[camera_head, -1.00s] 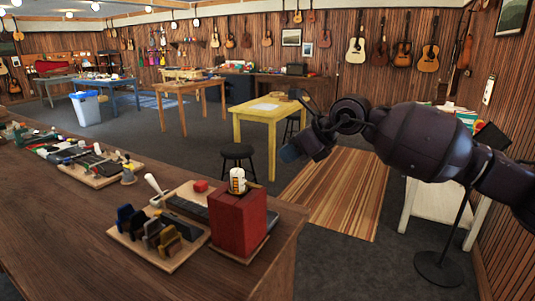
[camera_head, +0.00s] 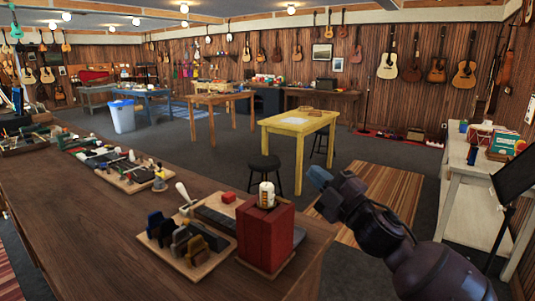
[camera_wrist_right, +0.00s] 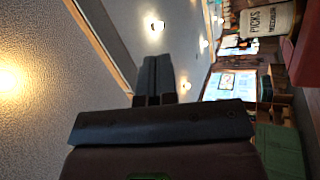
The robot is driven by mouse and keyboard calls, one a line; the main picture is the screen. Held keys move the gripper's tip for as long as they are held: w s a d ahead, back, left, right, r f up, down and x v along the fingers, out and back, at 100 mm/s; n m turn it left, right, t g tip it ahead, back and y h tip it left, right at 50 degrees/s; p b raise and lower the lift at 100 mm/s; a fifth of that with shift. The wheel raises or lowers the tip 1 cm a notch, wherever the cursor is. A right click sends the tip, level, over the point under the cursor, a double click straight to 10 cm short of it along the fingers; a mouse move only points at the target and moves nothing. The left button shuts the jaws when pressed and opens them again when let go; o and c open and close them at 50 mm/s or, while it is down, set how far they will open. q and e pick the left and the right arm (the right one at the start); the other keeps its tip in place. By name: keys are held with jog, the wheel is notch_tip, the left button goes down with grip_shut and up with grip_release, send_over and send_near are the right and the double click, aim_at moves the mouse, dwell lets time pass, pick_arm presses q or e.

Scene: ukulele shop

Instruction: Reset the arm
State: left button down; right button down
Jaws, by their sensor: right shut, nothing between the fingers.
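My right gripper (camera_head: 318,184) comes in from the lower right in the head view, beside the workbench's right end. Its fingers are shut with nothing between them. They also show closed together in the right wrist view (camera_wrist_right: 156,82). A red block (camera_head: 265,234) stands on the bench just left of the gripper, apart from it. A white picks container (camera_head: 266,194) sits on top of the block and also shows at the upper right of the right wrist view (camera_wrist_right: 266,20). My left gripper is out of view.
The brown workbench (camera_head: 100,215) carries a wooden tray with clamps (camera_head: 188,240) and several tools. A yellow table (camera_head: 298,123) and a black stool (camera_head: 264,163) stand beyond it. A pale side table (camera_head: 470,170) stands at the right. Striped rug and grey floor lie between.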

jog(key=s+d+f+m+h, duration=0.3)
jog(key=f+m, duration=0.2)
jog(key=f, duration=0.3)
jog(key=s+d+f+m+h, duration=0.35)
jog(key=f+m, duration=0.25)
jog(key=f, duration=0.2)
jog(key=s+d+f+m+h, duration=0.2)
jog(key=d+f+m+h, duration=0.25)
jog(key=f, duration=0.45)
jog(key=s+d+f+m+g+h, duration=0.2)
jog(key=s+d+f+m+g, duration=0.1)
jog(key=s+f, duration=0.6)
jog(key=s+d+f+m+g+h, duration=0.1)
jog(key=s+d+f+m+g, duration=0.2)
jog(key=s+f, duration=0.7)
jog(key=s, duration=0.4)
jog(key=shift+s+h, duration=0.2)
jog(key=shift+h, duration=0.2)
jog(key=shift+f+m, duration=0.1)
jog(key=shift+m, duration=0.15)
